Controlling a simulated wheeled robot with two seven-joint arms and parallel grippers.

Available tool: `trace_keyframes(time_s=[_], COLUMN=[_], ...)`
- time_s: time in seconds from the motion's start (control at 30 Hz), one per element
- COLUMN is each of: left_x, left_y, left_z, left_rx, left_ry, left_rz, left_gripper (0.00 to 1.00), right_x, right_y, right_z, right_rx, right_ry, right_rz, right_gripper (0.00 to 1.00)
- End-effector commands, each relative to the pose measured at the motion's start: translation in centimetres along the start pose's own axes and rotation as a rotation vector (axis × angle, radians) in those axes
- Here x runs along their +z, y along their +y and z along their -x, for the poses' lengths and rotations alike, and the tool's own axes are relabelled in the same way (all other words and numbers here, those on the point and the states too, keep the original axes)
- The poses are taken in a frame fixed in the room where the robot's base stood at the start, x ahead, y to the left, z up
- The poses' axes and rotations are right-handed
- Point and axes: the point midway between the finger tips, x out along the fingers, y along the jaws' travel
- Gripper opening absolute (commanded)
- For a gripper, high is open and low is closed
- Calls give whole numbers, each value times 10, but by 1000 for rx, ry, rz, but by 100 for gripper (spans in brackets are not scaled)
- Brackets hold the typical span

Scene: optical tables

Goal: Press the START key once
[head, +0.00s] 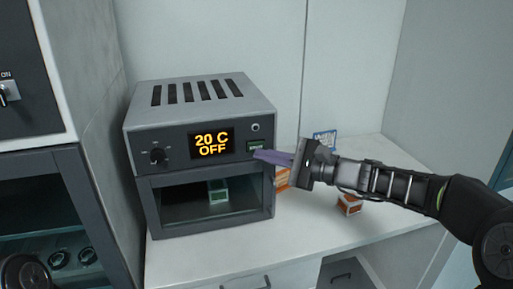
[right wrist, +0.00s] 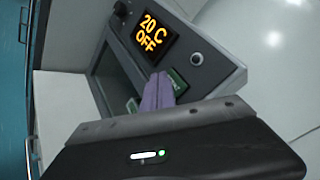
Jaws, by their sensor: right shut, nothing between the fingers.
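The oven-like unit (head: 200,125) stands on the white bench, with a display (head: 211,143) reading "20 C OFF". The green START key (head: 256,146) is on the right of its front panel, below a small round button; its lettering is too small to read surely. My right gripper (head: 256,155) is shut and empty, its purple fingertips just in front of the key's lower edge. In the right wrist view the fingertips (right wrist: 160,82) overlap the green key (right wrist: 178,82); I cannot tell whether they touch it. The left gripper is not clearly seen.
A knob (head: 158,156) sits left of the display. A green box (head: 218,191) is behind the unit's glass door. A dark cabinet (head: 62,210) stands at left.

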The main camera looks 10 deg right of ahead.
Motion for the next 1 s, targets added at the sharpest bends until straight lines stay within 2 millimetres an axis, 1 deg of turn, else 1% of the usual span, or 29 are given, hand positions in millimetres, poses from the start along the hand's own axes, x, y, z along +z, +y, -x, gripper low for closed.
trace_keyframes(time_s=[0.6, 1.0], left_x=[0, 0], left_y=[0, -1], left_z=[0, -2], left_rx=[0, 0], left_ry=[0, 0], left_rz=[0, 0], left_gripper=[52, 52], right_x=[0, -4], right_y=[0, -4], right_z=[0, -6], right_rx=[0, 0], right_ry=[0, 0], right_rz=[0, -1], right_gripper=[0, 0])
